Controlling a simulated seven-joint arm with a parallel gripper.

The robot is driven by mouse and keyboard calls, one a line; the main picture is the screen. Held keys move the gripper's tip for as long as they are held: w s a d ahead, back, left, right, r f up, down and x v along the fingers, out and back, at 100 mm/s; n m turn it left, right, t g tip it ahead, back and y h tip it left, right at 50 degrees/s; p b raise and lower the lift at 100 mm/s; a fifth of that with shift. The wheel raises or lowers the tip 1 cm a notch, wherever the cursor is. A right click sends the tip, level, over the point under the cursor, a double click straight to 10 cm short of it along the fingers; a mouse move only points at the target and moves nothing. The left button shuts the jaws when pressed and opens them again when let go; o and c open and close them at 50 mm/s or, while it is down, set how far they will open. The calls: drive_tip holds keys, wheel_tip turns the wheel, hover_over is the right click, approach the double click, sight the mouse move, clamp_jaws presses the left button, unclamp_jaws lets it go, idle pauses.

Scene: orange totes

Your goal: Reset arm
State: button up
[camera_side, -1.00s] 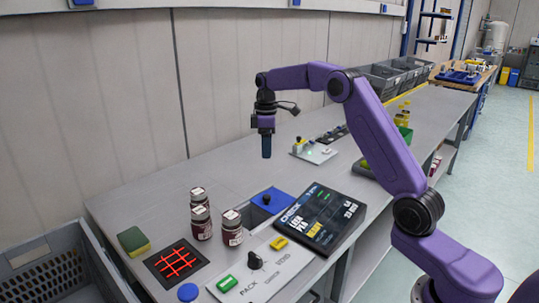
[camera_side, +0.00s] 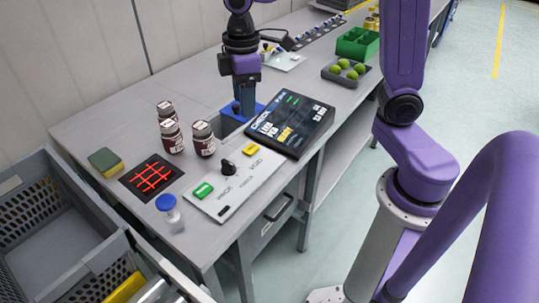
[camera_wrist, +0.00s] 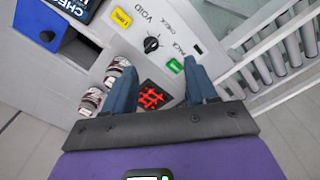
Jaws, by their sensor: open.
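The exact height of the fingertips above the table is hard to tell.
A blue-capped bottle (camera_side: 168,212) stands at the front edge. A grey crate (camera_side: 50,249) is at left; a tray of green fruit (camera_side: 345,72) is at right.

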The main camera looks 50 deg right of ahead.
drive_tip(key=s+d+f, duration=0.2)
drive_tip(key=s, duration=0.9)
drive_tip(key=s+d+f+n, duration=0.1)
drive_tip(key=s+f, duration=0.1)
drive_tip(key=s, duration=0.8)
drive_tip(key=shift+s+d+n, duration=0.3)
drive_tip(key=shift+s+d, duration=0.05)
